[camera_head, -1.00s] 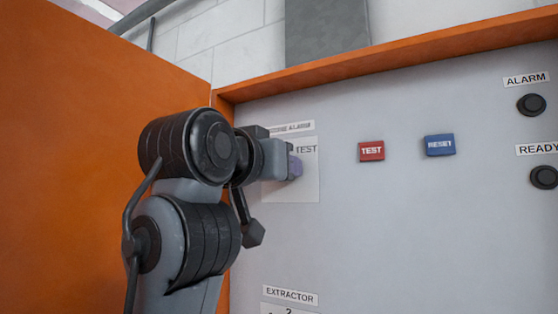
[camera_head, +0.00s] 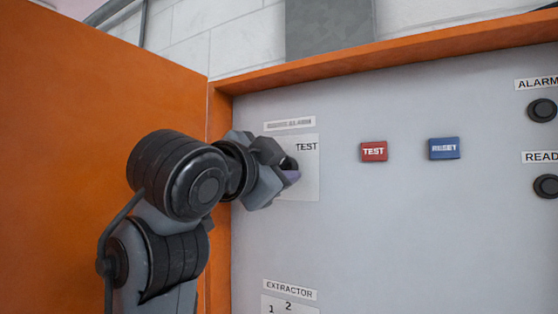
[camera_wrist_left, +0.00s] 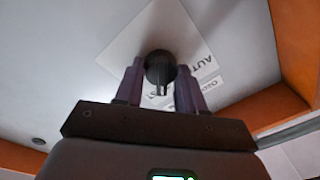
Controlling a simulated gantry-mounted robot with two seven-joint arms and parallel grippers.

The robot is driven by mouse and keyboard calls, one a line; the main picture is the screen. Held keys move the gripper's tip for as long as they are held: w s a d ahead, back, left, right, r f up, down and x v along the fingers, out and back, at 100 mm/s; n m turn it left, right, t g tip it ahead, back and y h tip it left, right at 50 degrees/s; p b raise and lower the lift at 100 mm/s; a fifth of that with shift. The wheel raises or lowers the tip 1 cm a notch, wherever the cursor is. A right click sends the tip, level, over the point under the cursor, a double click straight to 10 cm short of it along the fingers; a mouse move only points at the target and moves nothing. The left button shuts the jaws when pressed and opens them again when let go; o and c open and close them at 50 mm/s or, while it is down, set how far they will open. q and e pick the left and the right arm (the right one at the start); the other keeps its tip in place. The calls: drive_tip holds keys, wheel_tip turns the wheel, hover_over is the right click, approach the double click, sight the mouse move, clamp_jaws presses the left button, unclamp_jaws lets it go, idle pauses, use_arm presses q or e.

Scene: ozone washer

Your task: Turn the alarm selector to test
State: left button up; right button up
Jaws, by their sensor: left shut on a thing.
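The alarm selector (camera_wrist_left: 160,66) is a round black knob with a narrow grip, on a pale square plate (camera_head: 308,182) marked TEST at its upper right. In the left wrist view the plate also shows AUTO, turned in the picture. My left gripper (camera_head: 292,172) is at the plate, rolled over to a tilt. In the left wrist view its two purple fingers (camera_wrist_left: 160,76) stand on either side of the knob, shut on it. The head view mostly hides the knob behind the gripper, and its exact pointing is hard to tell. My right gripper is not in view.
A red TEST button (camera_head: 374,151) and a blue RESET button (camera_head: 444,149) sit right of the plate. Black round fittings (camera_head: 541,110) are at the far right. An extractor selector plate (camera_head: 289,305) is below. An orange side panel (camera_head: 80,110) stands close on the left.

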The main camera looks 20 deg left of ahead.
use_arm(q)
drive_tip(key=shift+m, duration=0.6)
drive_tip(key=o, duration=1)
drive_tip(key=shift+o, duration=0.2)
drive_tip(key=shift+s, duration=0.15)
drive_tip(key=s+a, duration=0.1)
drive_tip(key=s, duration=0.9)
drive_tip(key=shift+s+a+f, duration=0.2)
drive_tip(key=shift+s+f, duration=0.05)
drive_tip(key=shift+f, duration=0.15)
